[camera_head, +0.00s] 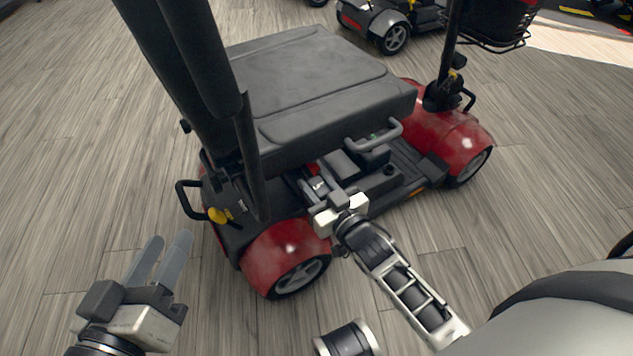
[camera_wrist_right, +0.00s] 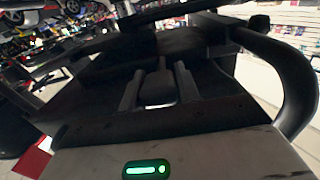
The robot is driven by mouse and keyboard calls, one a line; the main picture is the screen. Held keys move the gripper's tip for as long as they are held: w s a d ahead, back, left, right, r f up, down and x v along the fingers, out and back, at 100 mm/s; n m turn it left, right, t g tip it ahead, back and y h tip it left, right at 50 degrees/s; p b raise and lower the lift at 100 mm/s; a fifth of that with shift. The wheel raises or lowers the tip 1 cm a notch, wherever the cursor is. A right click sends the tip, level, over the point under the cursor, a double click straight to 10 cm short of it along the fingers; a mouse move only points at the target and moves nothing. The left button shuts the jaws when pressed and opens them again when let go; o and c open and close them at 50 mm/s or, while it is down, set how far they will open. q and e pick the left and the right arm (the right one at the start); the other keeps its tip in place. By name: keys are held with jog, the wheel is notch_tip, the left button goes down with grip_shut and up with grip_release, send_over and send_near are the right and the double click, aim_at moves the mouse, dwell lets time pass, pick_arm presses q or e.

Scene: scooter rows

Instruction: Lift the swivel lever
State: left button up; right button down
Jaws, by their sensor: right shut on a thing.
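The red mobility scooter stands in the middle of the head view, with its wide grey seat (camera_head: 310,85) above the chassis. My right gripper (camera_head: 322,187) reaches in below the seat's near edge. In the right wrist view, its two fingers (camera_wrist_right: 158,82) are closed on the dark, flat paddle of the swivel lever (camera_wrist_right: 158,92), beneath the dark underside of the seat. In the head view the lever is mostly hidden by the gripper and the seat. My left gripper (camera_head: 170,247) is open and empty over the floor at the lower left, apart from the scooter.
The red rear fender (camera_head: 280,250) is close to the right arm. Other scooters (camera_head: 385,20) stand behind. Wooden floor (camera_head: 80,130) is clear at left.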

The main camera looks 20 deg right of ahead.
aim_at(316, 182)
jog(key=shift+r+p, duration=0.7)
jog(key=shift+p, duration=0.15)
jog(key=r+g+p, duration=0.1)
jog(key=p, duration=0.2)
pick_arm(q)
jog(key=shift+s+a+f+m+g+y+p, duration=0.15)
jog(key=shift+a+f+m+g+y, duration=0.15)
jog(key=shift+f+y, duration=0.2)
jog(key=shift+w+a+f+m+g+y+p, duration=0.15)
jog(key=shift+a+f+m+g+y, duration=0.2)
jog(key=shift+f, duration=0.3)
jog(key=shift+s+a+f+m+g+y+p, duration=0.15)
jog(key=shift+a+f+g+y, duration=0.15)
jog(key=shift+f+g+y, duration=0.2)
pick_arm(e)
jog(key=shift+r, duration=0.3)
jog(key=c, duration=1)
grip_release()
jog(key=shift+s+f, duration=0.1)
